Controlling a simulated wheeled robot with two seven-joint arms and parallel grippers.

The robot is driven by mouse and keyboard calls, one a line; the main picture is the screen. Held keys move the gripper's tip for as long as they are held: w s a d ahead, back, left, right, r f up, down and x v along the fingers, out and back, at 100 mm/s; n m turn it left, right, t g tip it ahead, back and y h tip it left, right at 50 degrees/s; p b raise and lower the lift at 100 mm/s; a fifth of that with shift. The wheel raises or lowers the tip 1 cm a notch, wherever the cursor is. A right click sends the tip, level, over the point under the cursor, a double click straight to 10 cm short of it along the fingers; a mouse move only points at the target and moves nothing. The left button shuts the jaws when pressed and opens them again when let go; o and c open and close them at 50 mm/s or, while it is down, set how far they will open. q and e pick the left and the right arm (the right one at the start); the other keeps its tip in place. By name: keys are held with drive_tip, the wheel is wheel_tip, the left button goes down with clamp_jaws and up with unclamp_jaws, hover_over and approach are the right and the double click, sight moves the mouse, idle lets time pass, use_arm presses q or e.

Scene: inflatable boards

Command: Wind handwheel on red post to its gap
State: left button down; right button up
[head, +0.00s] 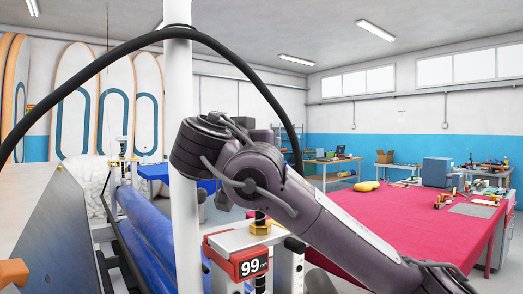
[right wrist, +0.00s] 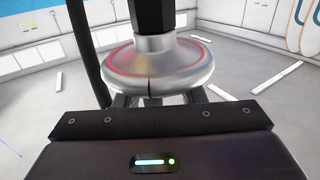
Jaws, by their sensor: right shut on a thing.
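The handwheel (right wrist: 178,66) fills the middle of the right wrist view. It is a silver disc with a red ring, below a dark hexagonal shaft (right wrist: 153,17). My right gripper (right wrist: 155,98) is at its near side, with dark fingers partly hidden under the rim, shut on the wheel. In the head view, the red display box (head: 249,264) of the near post reads 99, with a dark screw and a yellow collar (head: 261,226) above it. My right arm crosses in front, and I cannot make out the handwheel or right gripper there. My left gripper is out of view.
A white upright column (head: 178,80) and a black cable arch across the head view. Blue rolled material (head: 150,235) lies left of the near post. A red-topped table (head: 400,225) stands at the right. Surfboards (head: 75,100) lean on the back wall.

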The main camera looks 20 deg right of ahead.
drive_tip(key=shift+r, duration=0.2)
drive_tip(key=o, duration=1)
drive_tip(key=shift+a, duration=0.1)
drive_tip(key=shift+f, duration=0.1)
wheel_tip(320, 180, up, 20)
drive_tip(key=p, duration=0.1)
